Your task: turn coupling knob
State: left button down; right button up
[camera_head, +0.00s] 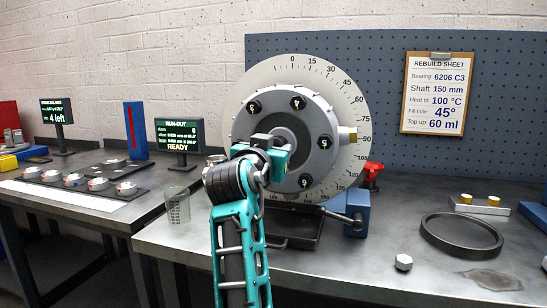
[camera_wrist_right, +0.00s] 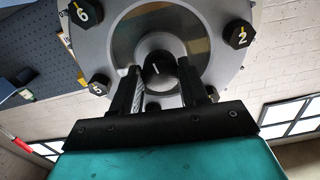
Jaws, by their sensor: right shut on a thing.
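The coupling knob (camera_wrist_right: 158,70) is a dark round piece with a white mark, at the centre of a grey rotor disc (camera_wrist_right: 118,42). My right gripper (camera_wrist_right: 160,88) has one finger on each side of the knob and is shut on it. In the head view my right gripper (camera_head: 268,150) reaches up to the middle of the rotor disc (camera_head: 318,128) and hides most of the knob. Dark numbered bolts (camera_head: 298,103) ring the disc. A pale degree dial (camera_head: 352,98) stands behind it. My left gripper is not in view.
A dark ring (camera_head: 428,238), a hex nut (camera_head: 403,262) and a gold-topped block (camera_head: 480,204) lie on the right bench. A clear beaker (camera_head: 177,206) stands left of the rotor. A run-out display (camera_head: 180,136) reads READY.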

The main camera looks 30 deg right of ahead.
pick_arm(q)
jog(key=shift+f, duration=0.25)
pick_arm(e)
jog(key=shift+m, duration=0.4)
jog(key=o, duration=1.1)
jog(key=shift+c, duration=0.2)
